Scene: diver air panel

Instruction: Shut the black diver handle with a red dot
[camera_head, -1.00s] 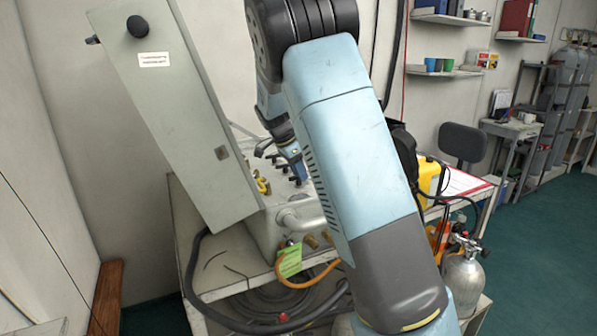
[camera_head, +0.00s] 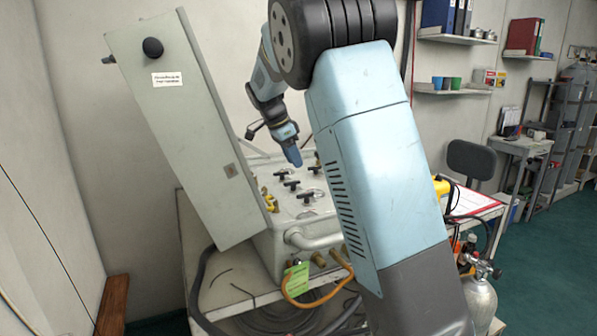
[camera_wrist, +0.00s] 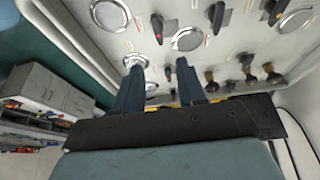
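The air panel (camera_head: 325,208) is a pale sloped console with several black handles. One black handle (camera_wrist: 157,28) shows near the top middle of the wrist view, with what looks like a small red mark at its lower end. Another black handle (camera_wrist: 216,16) is to its right, and a third (camera_wrist: 275,10) has an orange-yellow mark. A smaller dark handle (camera_wrist: 168,73) shows between my fingers. In the head view the handles (camera_head: 291,185) are too small to show dots. My gripper (camera_wrist: 160,66) is open, its fingers apart with nothing held; in the head view it (camera_head: 294,157) hangs above the panel.
Round gauges (camera_wrist: 188,39) sit among the handles. The panel's raised grey lid (camera_head: 185,130) stands at the left. A pipe rail (camera_head: 315,240), green tag (camera_head: 297,278) and orange hose are at the front; a gas cylinder (camera_head: 480,300) stands right.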

